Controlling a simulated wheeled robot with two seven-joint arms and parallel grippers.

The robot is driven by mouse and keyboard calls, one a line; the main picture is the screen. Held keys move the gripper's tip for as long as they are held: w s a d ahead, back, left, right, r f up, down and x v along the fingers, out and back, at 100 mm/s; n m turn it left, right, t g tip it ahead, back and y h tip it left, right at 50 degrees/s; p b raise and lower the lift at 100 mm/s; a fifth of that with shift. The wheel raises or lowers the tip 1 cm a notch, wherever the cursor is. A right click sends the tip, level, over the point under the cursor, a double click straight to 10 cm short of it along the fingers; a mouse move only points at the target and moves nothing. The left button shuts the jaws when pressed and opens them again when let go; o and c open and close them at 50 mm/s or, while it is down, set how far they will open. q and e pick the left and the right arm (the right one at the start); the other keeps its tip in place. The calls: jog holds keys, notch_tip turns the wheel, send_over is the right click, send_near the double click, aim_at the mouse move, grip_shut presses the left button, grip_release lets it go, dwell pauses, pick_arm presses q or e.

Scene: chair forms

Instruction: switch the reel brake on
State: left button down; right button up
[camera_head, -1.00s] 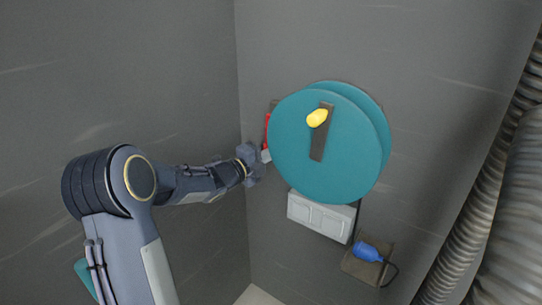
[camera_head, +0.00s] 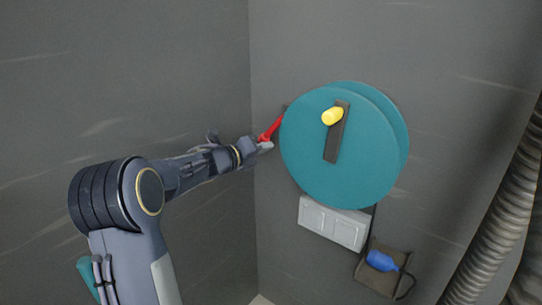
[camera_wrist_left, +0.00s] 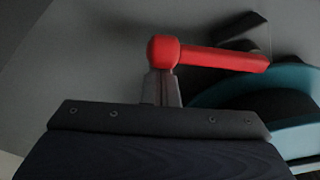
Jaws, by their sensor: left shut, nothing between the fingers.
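The reel is a pair of teal discs (camera_head: 300,165) on the wall, with a dark crank arm (camera_head: 334,145) and a yellow knob (camera_head: 332,116) on its face. A red brake lever (camera_head: 271,130) stands out at the reel's left edge, slanting down and left. It also shows in the left wrist view (camera_wrist_left: 215,58), its rounded end just beyond my fingertips. My left gripper (camera_head: 266,146) is shut and empty, with its tips at or very near the lever's lower end. I cannot tell whether they touch. My right gripper is not in view.
A light grey panel box (camera_head: 333,222) is on the wall below the reel. A blue handset-like thing (camera_head: 381,261) sits on a dark bracket (camera_head: 372,278) lower right. Ribbed hoses (camera_head: 488,220) run down the right side. The grey wall left of the reel is bare.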

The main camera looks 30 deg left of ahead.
pick_arm(q)
jog(key=shift+a+r+m+y+p, duration=0.3)
jog(key=shift+a+r+m, duration=0.5)
jog(key=shift+r+m, duration=0.15)
jog(key=s+d+r+p, duration=0.4)
jog(key=s+d+r, duration=0.4)
jog(key=s+r, duration=0.3)
jog(key=shift+d+r+p, duration=0.2)
jog(key=shift+r+p, duration=0.15)
jog(key=shift+r, duration=0.2)
jog(key=shift+s, duration=0.1)
